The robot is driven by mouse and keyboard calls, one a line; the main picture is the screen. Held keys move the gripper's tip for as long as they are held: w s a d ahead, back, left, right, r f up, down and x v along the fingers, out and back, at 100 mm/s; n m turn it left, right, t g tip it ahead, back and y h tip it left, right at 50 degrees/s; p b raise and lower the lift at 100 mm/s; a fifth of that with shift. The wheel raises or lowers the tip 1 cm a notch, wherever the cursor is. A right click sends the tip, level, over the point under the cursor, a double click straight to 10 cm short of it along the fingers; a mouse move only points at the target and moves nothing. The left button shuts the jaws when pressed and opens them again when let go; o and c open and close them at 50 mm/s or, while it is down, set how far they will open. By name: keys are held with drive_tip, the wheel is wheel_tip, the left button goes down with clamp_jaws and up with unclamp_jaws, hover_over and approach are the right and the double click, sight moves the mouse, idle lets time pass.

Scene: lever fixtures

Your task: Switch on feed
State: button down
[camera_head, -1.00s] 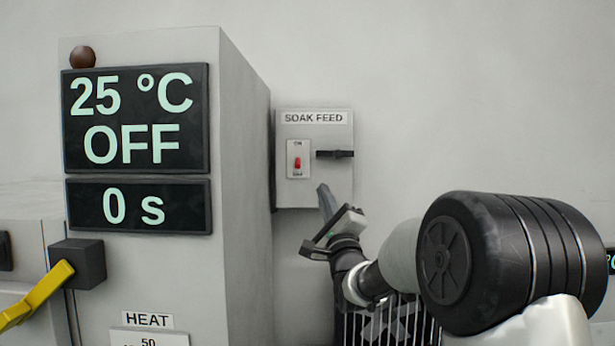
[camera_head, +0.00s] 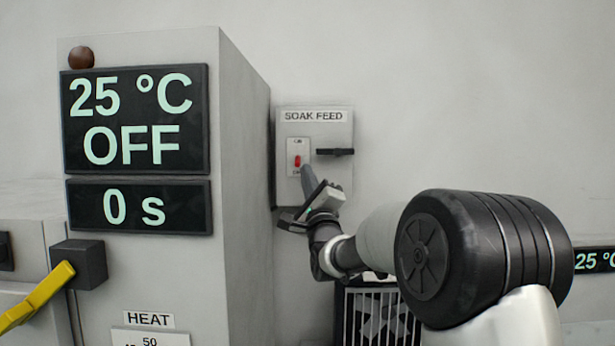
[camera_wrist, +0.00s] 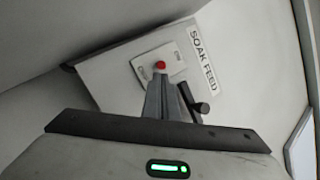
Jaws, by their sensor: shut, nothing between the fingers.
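The feed box (camera_head: 338,176) is a light grey wall box labelled SOAK FEED. Its white switch plate carries a small red toggle (camera_head: 297,162), with a black handle (camera_head: 335,152) to the right of the plate. My gripper (camera_head: 305,168) is shut and empty, its tips just below and right of the toggle in the head view. In the wrist view the fingers (camera_wrist: 162,80) reach up to the red toggle (camera_wrist: 160,66), tips right at its lower side; I cannot tell whether they touch. The box (camera_wrist: 110,75) appears tilted there, the black handle (camera_wrist: 201,107) right of the fingers.
A large grey cabinet (camera_head: 245,200) stands close on the left, its display (camera_head: 135,118) reading 25 °C OFF and 0 s. A yellow lever (camera_head: 38,297) is at lower left. A dark grille (camera_head: 375,315) lies below my arm. The wall right of the box is bare.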

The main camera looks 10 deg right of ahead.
drive_tip(key=shift+s+r+m+g+p, duration=0.35)
drive_tip(key=shift+r+g+p, duration=0.3)
drive_tip(key=shift+g+p, duration=0.4)
drive_tip(key=r+g+p, duration=0.1)
drive_tip(key=p, duration=0.1)
drive_tip(key=r+m+g+p, duration=0.1)
drive_tip(key=g+p, duration=0.1)
drive_tip(key=r+g+p, duration=0.1)
drive_tip(key=g+p, duration=0.1)
drive_tip(key=p, duration=0.1)
drive_tip(key=shift+s+a+r+h, duration=0.2)
drive_tip(key=shift+s+r+h, duration=0.1)
drive_tip(key=shift+s+r, duration=0.1)
drive_tip(key=shift+w+f, duration=0.1)
